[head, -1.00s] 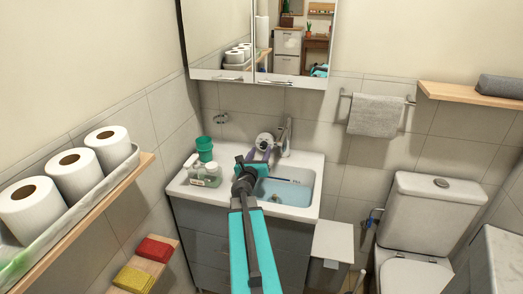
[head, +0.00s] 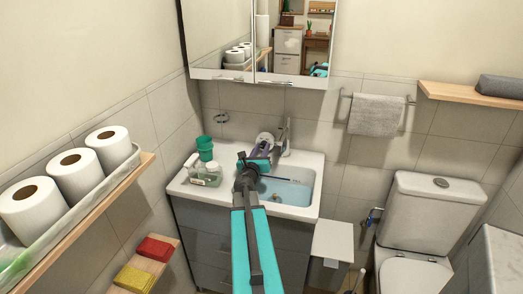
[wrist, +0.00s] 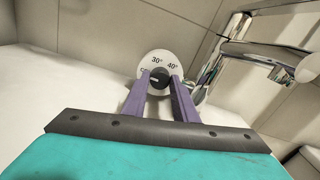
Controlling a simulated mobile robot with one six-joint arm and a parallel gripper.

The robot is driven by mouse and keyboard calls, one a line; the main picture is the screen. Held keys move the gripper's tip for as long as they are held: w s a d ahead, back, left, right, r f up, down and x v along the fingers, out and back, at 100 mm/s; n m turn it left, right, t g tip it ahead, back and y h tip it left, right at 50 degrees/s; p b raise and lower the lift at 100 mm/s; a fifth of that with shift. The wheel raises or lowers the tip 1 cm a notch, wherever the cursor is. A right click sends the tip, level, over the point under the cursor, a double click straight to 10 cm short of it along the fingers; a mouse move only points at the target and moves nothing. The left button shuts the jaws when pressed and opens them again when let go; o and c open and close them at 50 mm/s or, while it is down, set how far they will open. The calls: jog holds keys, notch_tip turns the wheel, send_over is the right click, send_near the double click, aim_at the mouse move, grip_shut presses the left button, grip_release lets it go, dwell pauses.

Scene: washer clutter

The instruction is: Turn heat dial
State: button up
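The heat dial (wrist: 144,64) is a white disc with a black knob (wrist: 159,78) at its centre. In the wrist view it is marked 30° and 40°, with a partly hidden label at lower left. The dial also shows behind the sink in the head view (head: 265,137). My gripper (wrist: 161,82) reaches up to it, one purple finger on each side of the knob. The fingers stand apart, with the knob between their tips. I cannot tell whether they press on it. In the head view my gripper (head: 262,148) is over the back of the sink.
A chrome faucet (head: 285,137) stands just right of the dial. Green cups (head: 205,148) and bottles (head: 208,174) are on the counter at left. The sink basin (head: 287,191) lies below my gripper. A mirror cabinet (head: 222,75) hangs above.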

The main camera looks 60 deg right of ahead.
jog(key=shift+f+m+b, duration=0.15)
jog(key=shift+m+b, duration=0.35)
jog(key=shift+b, duration=0.4)
jog(key=shift+m+b, duration=0.5)
jog(key=shift+b, duration=0.2)
jog(key=m+b, duration=0.3)
jog(key=b, duration=0.2)
jog(key=shift+s+f+m, duration=0.1)
jog(key=shift+f+m, duration=0.05)
jog(key=shift+m, duration=0.25)
jog(key=m+b, duration=0.3)
jog(key=b, duration=0.1)
jog(key=shift+r+m+b, duration=0.2)
jog(key=shift+m+b, duration=1.2)
jog(key=shift+m, duration=0.1)
jog(key=o, duration=1.1)
